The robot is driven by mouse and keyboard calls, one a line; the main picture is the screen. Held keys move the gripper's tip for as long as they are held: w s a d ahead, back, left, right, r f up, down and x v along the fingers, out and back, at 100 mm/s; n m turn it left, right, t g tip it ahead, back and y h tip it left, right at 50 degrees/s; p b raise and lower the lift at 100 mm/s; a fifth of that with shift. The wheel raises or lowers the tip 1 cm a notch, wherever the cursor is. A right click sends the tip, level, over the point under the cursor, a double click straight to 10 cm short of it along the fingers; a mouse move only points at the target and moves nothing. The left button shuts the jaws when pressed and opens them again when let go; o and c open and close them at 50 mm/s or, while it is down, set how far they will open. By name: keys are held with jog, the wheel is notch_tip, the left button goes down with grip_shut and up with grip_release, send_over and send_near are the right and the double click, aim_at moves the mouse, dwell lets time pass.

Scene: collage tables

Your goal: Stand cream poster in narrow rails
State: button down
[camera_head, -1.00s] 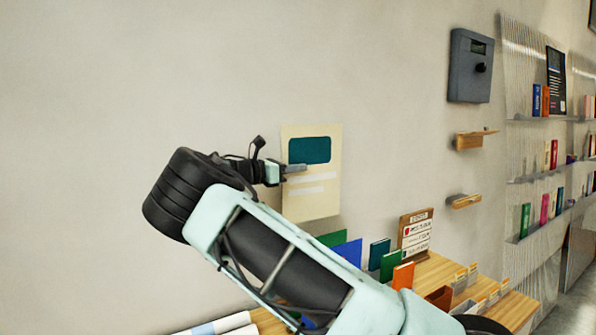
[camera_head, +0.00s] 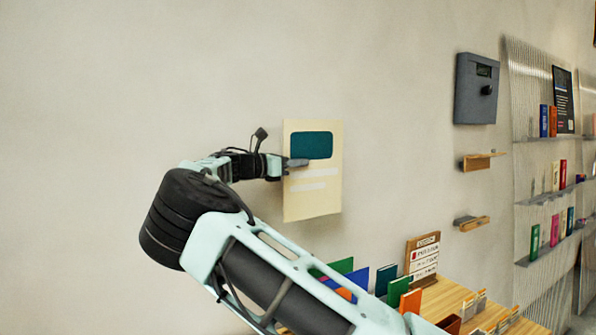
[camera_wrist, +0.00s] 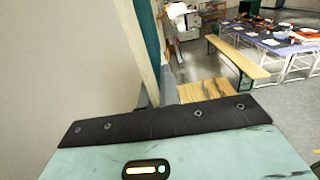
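The cream poster (camera_head: 313,205) is upright in front of the wall, with a teal block and pale bars on its face. My gripper (camera_head: 297,163) is shut on the poster's left edge and holds it above the wooden table. In the wrist view, the poster (camera_wrist: 138,45) shows nearly edge-on between my gripper's fingers (camera_wrist: 154,95). Two small wooden wall ledges, an upper one (camera_head: 481,161) and a lower one (camera_head: 471,223), are to the right, apart from the poster. I cannot tell whether either is the narrow rails.
The wooden table (camera_head: 455,296) below carries coloured books or cards and a lettered board (camera_head: 423,257). A grey box (camera_head: 476,89) hangs on the wall above the ledges. Ribbed shelving (camera_head: 532,188) stands at the far right. The wall between poster and ledges is bare.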

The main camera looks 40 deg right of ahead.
aim_at(298, 134)
jog(key=shift+r+p, duration=1.5)
jog(key=shift+r, duration=2.45)
